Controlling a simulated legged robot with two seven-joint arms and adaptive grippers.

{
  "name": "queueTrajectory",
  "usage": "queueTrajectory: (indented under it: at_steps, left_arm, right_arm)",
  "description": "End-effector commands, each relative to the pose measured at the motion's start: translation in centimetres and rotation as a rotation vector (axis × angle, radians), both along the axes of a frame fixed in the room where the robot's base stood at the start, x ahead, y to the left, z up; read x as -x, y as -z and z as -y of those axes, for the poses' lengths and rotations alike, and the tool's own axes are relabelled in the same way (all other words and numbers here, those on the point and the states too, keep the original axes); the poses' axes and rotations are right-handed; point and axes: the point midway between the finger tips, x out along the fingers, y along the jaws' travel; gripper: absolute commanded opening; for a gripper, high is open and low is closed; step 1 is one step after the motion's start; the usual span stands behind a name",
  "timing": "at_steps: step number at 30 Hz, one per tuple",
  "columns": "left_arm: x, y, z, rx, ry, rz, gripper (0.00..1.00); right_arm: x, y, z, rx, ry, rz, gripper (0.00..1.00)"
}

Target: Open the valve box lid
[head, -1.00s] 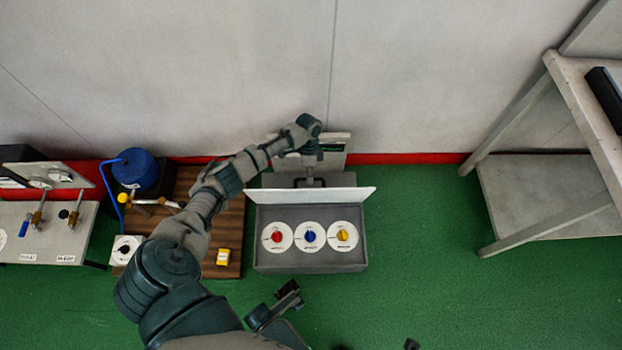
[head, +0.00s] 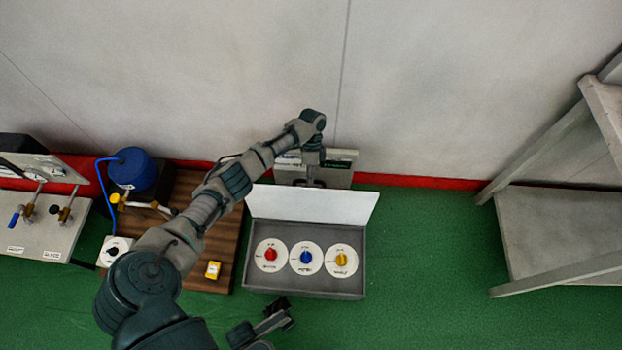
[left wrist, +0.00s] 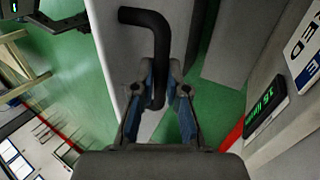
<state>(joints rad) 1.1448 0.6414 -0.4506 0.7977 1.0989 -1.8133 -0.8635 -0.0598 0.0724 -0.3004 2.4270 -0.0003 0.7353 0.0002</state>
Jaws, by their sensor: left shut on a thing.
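The grey valve box (head: 305,280) stands on the green floor at the centre of the head view. Red (head: 270,254), blue (head: 306,257) and yellow (head: 341,259) knobs on white dials show inside it. Its white lid (head: 312,205) is raised at the far edge and leans back, inner face visible. My left gripper (head: 312,182) is behind the lid, partly hidden. In the left wrist view, its fingers (left wrist: 158,98) are shut on the lid's black bent handle (left wrist: 150,25). My right gripper (head: 272,318) is near the bottom of the head view, in front of the box; its jaws are unclear.
A sign panel (head: 340,165) stands close behind the lid, by the wall. A grey valve bench (head: 40,225) is farther left, a frame (head: 560,225) right. Floor right of the box is clear.

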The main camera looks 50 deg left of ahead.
Motion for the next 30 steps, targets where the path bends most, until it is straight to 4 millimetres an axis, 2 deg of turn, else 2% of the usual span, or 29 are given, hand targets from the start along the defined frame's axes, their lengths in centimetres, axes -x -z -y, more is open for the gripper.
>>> queueTrajectory:
  at_steps: [1, 3, 4, 14, 17, 24, 30]
  left_arm:
    - [0.6, 0.8, 0.0, -0.006, 0.000, -0.017, 0.18]
    - [0.5, 0.7, 0.0, -0.005, 0.001, -0.016, 0.36]
    - [0.5, 0.7, 0.0, -0.005, 0.000, -0.015, 0.39]
    - [0.2, -0.2, -0.1, -0.003, 0.000, -0.003, 0.39]
    - [-0.3, -1.2, -0.5, -0.003, -0.001, -0.001, 0.39]
    - [-2.1, -5.7, -2.6, -0.001, -0.004, -0.001, 0.39]
    - [-3.3, -8.8, -4.0, 0.000, -0.001, -0.006, 0.39]
  right_arm:
    - [0.0, 0.2, 0.0, 0.000, 0.000, -0.002, 0.40]
    - [0.0, 0.2, 0.0, 0.000, 0.000, -0.002, 0.40]
    - [0.0, 0.2, 0.0, 0.000, 0.000, -0.002, 0.40]
    - [0.4, -0.1, 0.2, -0.002, 0.002, 0.000, 0.40]
    - [0.4, -0.1, 0.2, -0.002, 0.001, 0.001, 0.40]
    - [0.4, -0.1, 0.1, -0.001, 0.000, 0.002, 0.40]
    - [0.4, -0.1, 0.1, -0.001, 0.000, 0.003, 0.40]
